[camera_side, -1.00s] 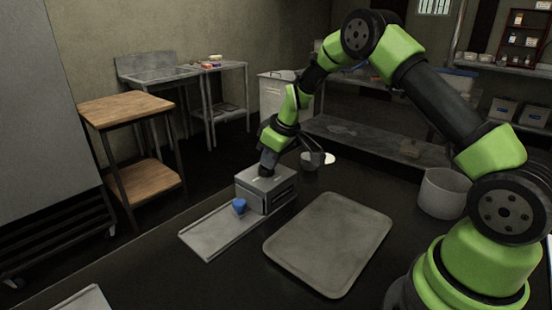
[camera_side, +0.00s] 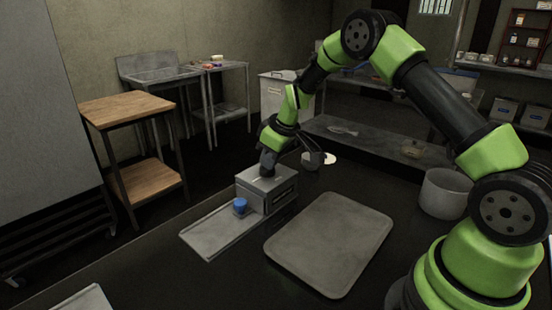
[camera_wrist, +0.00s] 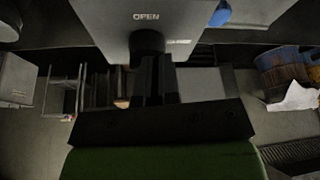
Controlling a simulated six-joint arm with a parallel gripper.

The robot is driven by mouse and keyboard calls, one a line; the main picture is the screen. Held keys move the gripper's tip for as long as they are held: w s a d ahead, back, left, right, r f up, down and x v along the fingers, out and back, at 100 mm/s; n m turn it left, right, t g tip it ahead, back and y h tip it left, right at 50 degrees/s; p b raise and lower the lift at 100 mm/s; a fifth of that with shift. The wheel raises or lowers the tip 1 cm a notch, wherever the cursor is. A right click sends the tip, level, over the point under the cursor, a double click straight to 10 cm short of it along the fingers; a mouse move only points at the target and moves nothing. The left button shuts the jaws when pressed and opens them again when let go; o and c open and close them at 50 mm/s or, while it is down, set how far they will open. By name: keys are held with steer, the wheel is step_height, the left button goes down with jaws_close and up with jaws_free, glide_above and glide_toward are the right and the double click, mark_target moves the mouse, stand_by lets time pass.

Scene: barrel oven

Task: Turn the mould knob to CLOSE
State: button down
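The mould is a grey metal box (camera_side: 281,196) on the dark counter, with a tray at its front left. In the wrist view its top face (camera_wrist: 105,14) carries the word OPEN and a smaller label that I cannot read. The black mould knob (camera_wrist: 147,41) stands just below the word OPEN. My gripper (camera_wrist: 157,66) is right at the knob, its dark fingers close together. The fingers and knob are both black and overlap, so I cannot tell whether they grip it. In the side view my gripper (camera_side: 267,170) comes down onto the box top and hides the knob.
A blue cup (camera_side: 240,206) stands on the metal tray (camera_side: 207,238) in front of the mould. A large grey tray (camera_side: 330,243) lies to the right. A grey pot (camera_side: 442,192) stands further right.

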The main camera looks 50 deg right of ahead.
steer(key=shift+a+f, duration=0.1)
steer(key=shift+f, duration=0.05)
steer(key=shift+d, duration=0.9)
steer(key=s, duration=0.3)
steer(key=shift+s+a, duration=0.25)
steer(key=shift+s, duration=0.1)
steer(key=a+v, duration=0.1)
steer(key=v, duration=0.9)
steer(key=d+n+y, duration=0.2)
steer(key=d+n, duration=0.3)
steer(key=shift+g, duration=0.4)
steer(key=x, duration=0.9)
steer(key=shift+w+d+f, duration=0.15)
steer(key=shift+f, duration=0.3)
steer(key=shift+w+a, duration=0.75)
steer(key=shift+w, duration=0.25)
steer(key=shift+w+a, duration=0.5)
steer(key=shift+w, duration=0.05)
